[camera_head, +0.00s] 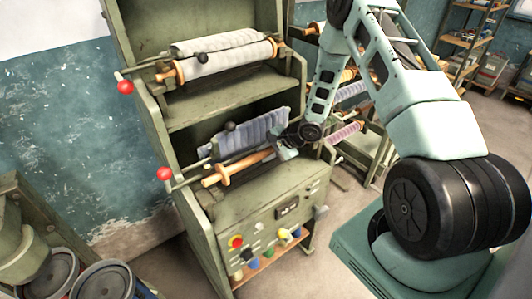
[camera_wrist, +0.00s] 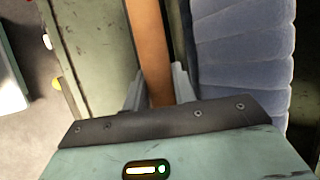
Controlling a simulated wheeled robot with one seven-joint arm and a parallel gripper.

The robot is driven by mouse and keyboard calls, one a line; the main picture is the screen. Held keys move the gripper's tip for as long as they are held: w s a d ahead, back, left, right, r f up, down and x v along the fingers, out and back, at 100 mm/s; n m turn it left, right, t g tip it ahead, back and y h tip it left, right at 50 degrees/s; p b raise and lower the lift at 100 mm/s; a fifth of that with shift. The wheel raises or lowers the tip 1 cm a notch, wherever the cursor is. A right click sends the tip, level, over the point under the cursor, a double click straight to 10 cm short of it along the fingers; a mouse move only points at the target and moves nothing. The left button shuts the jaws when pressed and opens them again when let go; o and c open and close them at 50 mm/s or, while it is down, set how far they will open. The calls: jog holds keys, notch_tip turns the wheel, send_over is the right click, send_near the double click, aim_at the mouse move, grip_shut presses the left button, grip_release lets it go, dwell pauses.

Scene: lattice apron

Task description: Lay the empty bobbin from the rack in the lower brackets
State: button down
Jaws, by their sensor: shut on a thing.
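The empty bobbin (camera_head: 245,163) is a bare orange-brown wooden rod with a flange near its left end. It lies across the front of the machine's lower level, in front of a blue-grey wound roll (camera_head: 262,130). My gripper (camera_head: 284,149) is shut on it towards its right end. In the wrist view the bobbin (camera_wrist: 150,45) runs up between the two grey fingers (camera_wrist: 158,80), with the blue-grey roll (camera_wrist: 240,60) close on the right. The left end is by the lower lever with a red knob (camera_head: 164,174). Whether the ends rest in the lower brackets cannot be told.
The upper level holds a pale wound roll (camera_head: 215,39), a wooden bobbin (camera_head: 230,58) and another red knob (camera_head: 125,87). Below is a control panel (camera_head: 270,225). A rack with coloured bobbins (camera_head: 345,133) stands behind right. Drums (camera_head: 103,282) stand at lower left.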

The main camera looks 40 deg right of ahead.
jog(key=shift+f, duration=0.3)
jog(key=shift+f+b, duration=0.3)
jog(key=shift+f, duration=0.05)
jog(key=shift+f, duration=0.35)
jog(key=shift+f+b, duration=0.25)
jog(key=shift+b, duration=0.05)
jog(key=shift+f, duration=0.6)
dwell(0.7)
jog(key=c, duration=1.1)
grip_release()
jog(key=shift+o, duration=0.2)
jog(key=v, duration=1.7)
jog(key=shift+d+r, duration=0.1)
